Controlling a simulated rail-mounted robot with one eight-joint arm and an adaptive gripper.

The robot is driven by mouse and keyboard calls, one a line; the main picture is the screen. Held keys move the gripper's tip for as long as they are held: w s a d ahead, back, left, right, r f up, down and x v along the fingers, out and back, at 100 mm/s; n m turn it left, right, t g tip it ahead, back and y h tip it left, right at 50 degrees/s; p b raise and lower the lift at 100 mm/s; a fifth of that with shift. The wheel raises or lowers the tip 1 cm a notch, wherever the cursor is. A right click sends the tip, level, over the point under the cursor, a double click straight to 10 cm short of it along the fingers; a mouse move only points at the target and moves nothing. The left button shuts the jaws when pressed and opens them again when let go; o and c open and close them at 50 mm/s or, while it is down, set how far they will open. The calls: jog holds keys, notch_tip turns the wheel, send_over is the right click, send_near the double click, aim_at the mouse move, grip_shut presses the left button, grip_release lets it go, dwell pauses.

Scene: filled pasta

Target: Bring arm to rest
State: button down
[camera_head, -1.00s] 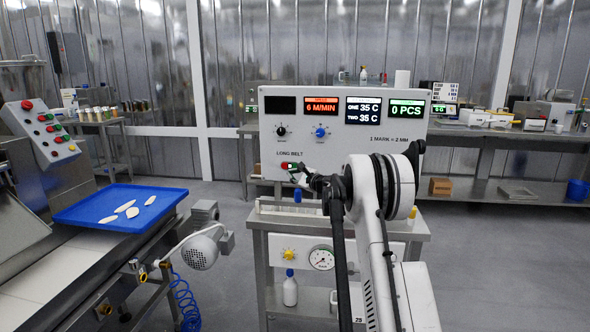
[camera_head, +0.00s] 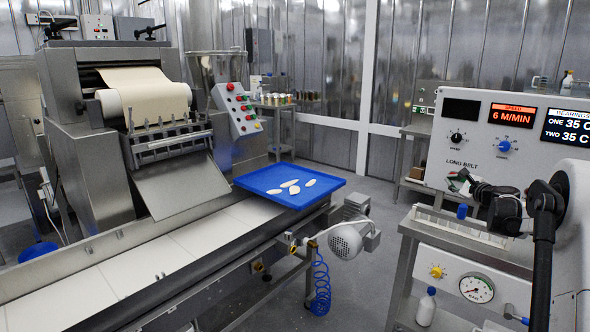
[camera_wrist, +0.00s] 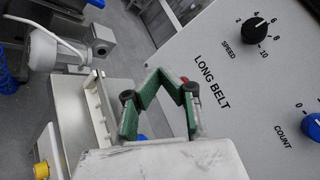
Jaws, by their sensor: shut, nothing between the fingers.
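My gripper (camera_head: 460,182) is in front of the lower left of the white control panel (camera_head: 470,140), below the words LONG BELT. In the wrist view its green-padded fingers (camera_wrist: 160,76) come together at the tips, with nothing held. A red button (camera_wrist: 190,87) shows just behind one finger; I cannot tell whether they touch.
A steel conveyor (camera_head: 215,245) with a pasta sheet machine (camera_head: 125,110) fills the left. A blue tray (camera_head: 325,193) with several pale pieces sits on its end. A motor (camera_head: 346,241) juts out beside it. Open floor lies between conveyor and panel stand.

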jog(key=s+a+r+n+g+y, duration=0.1)
jog(key=s+a+r+n, duration=0.25)
jog(key=a, duration=0.45)
jog(key=s+a+r+n+g+y, duration=0.1)
jog(key=s+a+r+n+g, duration=0.2)
jog(key=a, duration=0.5)
jog(key=s+a+r+n+g+p, duration=0.1)
jog(key=s+a+r+n, duration=0.15)
jog(key=s+a, duration=0.45)
jog(key=s+a+r+n+g, duration=0.1)
jog(key=s+a+r+n, duration=0.15)
jog(key=s+a, duration=0.5)
jog(key=s+a+f+n+g+h, duration=0.1)
jog(key=s+a+f+n, duration=0.2)
jog(key=s, duration=0.9)
jog(key=s+a+f+n+g+h+p, duration=0.1)
jog(key=s+a+f+n, duration=0.2)
jog(key=s, duration=0.9)
jog(key=s+a+f+n+g+h, duration=0.1)
jog(key=s+a+f+n, duration=0.2)
jog(key=s, duration=0.9)
notch_tip(320, 180, down, 3)
jog(key=n, duration=0.3)
jog(key=shift+a+f+g, duration=0.2)
jog(key=shift+a+g, duration=0.1)
jog(key=shift+a, duration=0.1)
jog(key=shift+s, duration=0.1)
